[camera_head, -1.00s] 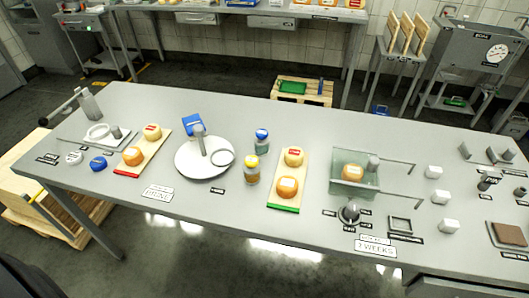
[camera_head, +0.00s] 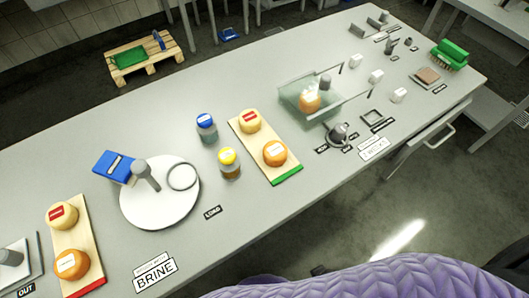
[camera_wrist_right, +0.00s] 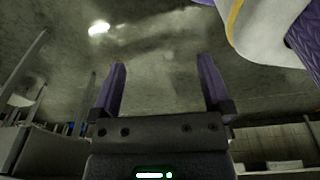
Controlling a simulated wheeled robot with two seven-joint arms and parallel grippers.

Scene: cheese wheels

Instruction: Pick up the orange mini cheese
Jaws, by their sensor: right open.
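Three orange mini cheeses show in the head view. One orange cheese (camera_head: 72,264) sits on the red-ended board (camera_head: 84,284) at the lower left, in front of a yellow cheese (camera_head: 62,215). Another orange cheese (camera_head: 275,153) sits on the green-ended board (camera_head: 289,176), in front of a second yellow cheese (camera_head: 249,121). A third orange cheese (camera_head: 310,101) is in the clear tank (camera_head: 289,97). My right gripper (camera_wrist_right: 162,68) is open and empty in the right wrist view, with only floor between its fingers. My left gripper is not in view.
A white round plate (camera_head: 140,204) with a grey post and a blue box (camera_head: 115,167) stand between the boards. Blue-lidded (camera_head: 206,127) and yellow-lidded (camera_head: 229,163) jars stand left of the green-ended board. The grey table's front strip is mostly clear beside the BRINE sign (camera_head: 155,272).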

